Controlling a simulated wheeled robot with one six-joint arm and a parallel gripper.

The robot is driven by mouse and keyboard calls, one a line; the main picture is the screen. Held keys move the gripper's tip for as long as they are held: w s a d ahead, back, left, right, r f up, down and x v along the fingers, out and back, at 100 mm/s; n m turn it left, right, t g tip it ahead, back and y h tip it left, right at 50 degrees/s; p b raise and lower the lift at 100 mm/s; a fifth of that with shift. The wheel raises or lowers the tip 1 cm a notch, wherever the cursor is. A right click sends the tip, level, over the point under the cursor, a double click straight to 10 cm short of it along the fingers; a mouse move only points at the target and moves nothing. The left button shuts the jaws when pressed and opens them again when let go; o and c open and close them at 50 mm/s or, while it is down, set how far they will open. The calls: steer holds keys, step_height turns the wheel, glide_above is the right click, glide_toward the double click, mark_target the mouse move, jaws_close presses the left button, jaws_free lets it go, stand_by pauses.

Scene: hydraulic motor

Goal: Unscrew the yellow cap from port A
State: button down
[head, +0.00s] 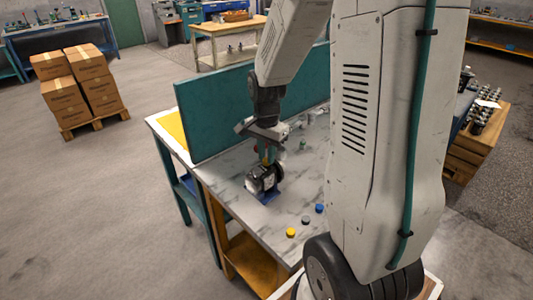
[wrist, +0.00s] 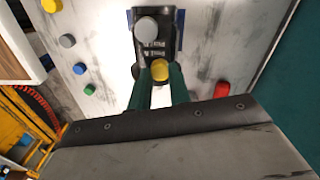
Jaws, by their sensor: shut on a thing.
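The black hydraulic motor (head: 264,178) stands on a blue base (head: 269,195) on the marble-topped workbench. In the wrist view the motor (wrist: 153,48) has white port lettering, a grey cap (wrist: 146,30) and a yellow cap (wrist: 160,70). My gripper (wrist: 160,78) points at the motor, with its two green fingers on either side of the yellow cap, shut on it. In the head view my gripper (head: 266,156) is directly above the motor. The cap's thread and seat are hidden, so I cannot tell whether it is still seated.
Loose yellow (head: 290,232), grey (head: 305,219) and blue (head: 319,208) caps lie near the bench's front edge. A red piece (wrist: 222,90) lies on the other side in the wrist view. A teal panel (head: 230,108) stands behind the motor.

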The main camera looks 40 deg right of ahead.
steer(key=shift+n, duration=0.6)
steer(key=n, duration=0.4)
steer(key=shift+r+n, duration=0.1)
steer(key=shift+n, duration=0.3)
steer(key=c, duration=1.5)
jaws_free()
steer(key=m, duration=1)
steer(key=shift+m, duration=0.3)
